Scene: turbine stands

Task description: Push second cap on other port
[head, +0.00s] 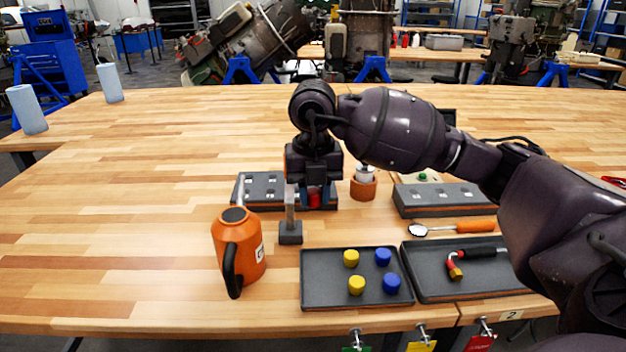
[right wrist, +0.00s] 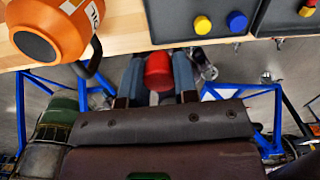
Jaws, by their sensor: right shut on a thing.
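My right gripper (head: 315,190) points down over the left grey block (head: 262,187) at the middle of the table. It is shut on a red cap (head: 315,198). In the right wrist view the red cap (right wrist: 158,72) sits between the two fingers (right wrist: 157,82). The gripper hides much of the block's right part, so I cannot tell whether the cap touches it or which port lies beneath. Two yellow caps (head: 351,258) and two blue caps (head: 383,257) lie in the dark front tray (head: 325,295). My left gripper is not in view.
An orange oil can (head: 238,250) and a grey-based upright post (head: 290,228) stand in front of the block. An orange cup (head: 363,187) and a second grey block (head: 437,202) are to the right. Another tray (head: 430,288) holds a tool.

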